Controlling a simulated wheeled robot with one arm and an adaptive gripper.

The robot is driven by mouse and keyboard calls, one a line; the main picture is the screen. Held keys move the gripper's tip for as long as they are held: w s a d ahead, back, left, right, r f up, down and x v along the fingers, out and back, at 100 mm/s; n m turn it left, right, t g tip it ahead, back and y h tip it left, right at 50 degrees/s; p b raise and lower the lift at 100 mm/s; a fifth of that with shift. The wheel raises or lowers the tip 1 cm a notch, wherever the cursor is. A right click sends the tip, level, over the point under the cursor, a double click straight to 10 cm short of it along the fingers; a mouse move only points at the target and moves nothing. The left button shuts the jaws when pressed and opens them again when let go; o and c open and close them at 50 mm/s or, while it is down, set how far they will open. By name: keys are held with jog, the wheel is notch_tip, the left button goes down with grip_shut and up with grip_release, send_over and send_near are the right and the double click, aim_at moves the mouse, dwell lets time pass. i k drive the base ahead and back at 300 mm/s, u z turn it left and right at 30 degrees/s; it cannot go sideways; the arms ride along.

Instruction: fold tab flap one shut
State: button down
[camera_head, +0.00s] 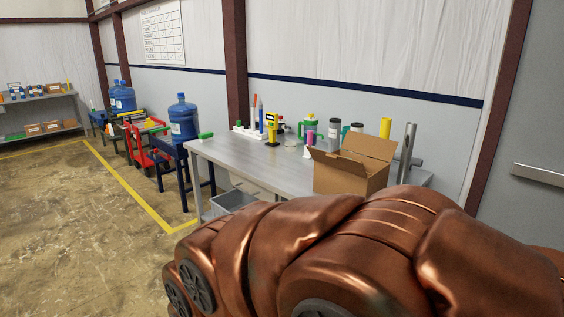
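An open brown cardboard box (350,178) stands at the near right end of the grey metal workbench (235,158). Its back flap (372,146) stands up and leans back. Another flap (322,155) sticks out to the left. A flap across the top slopes toward the right side. I cannot tell which of these is tab flap one. The inside of the box is mostly hidden. My gripper does not show in this view.
A large copper-coloured body fills the lower right and hides the floor there. Bottles, a yellow scanner-like tool (271,128) and a green-topped jug (308,127) line the bench's back. A grey bin (233,202) sits below. Blue water jugs (183,117) stand left; floor at left is clear.

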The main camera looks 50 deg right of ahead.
aim_at(340, 162)
jog(key=z, duration=0.05)
jog(key=i, duration=1.1)
jog(key=z, duration=0.7)
